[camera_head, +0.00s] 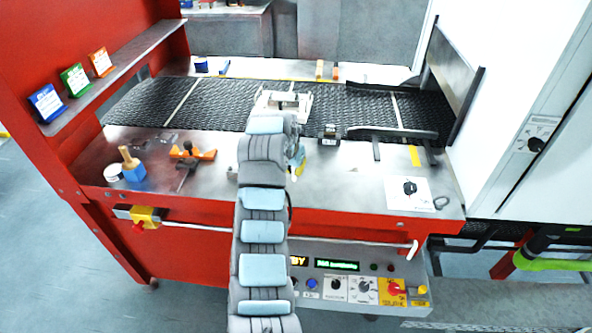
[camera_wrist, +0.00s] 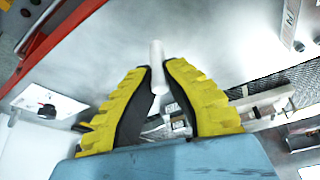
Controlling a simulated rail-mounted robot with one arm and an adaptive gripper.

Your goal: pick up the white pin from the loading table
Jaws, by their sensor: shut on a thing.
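My gripper (camera_wrist: 158,75) shows two black fingers with yellow ribbed backs in the wrist view. They are shut on the white pin (camera_wrist: 157,54), a slim pale cylinder. One end of the pin sticks out past the fingertips over the loading table (camera_wrist: 215,40), and part of it shows between the fingers. In the head view my gripper (camera_head: 299,165) is mostly behind my arm, over the grey metal loading table (camera_head: 340,185). I cannot make out the pin there.
The black mesh belt (camera_head: 220,103) runs behind the table, with a pale fixture (camera_head: 285,103) on it. An orange clamp (camera_head: 193,153), a wooden-handled brush (camera_head: 130,165) and a white card (camera_head: 408,194) lie on the table. Bare metal lies right of my gripper.

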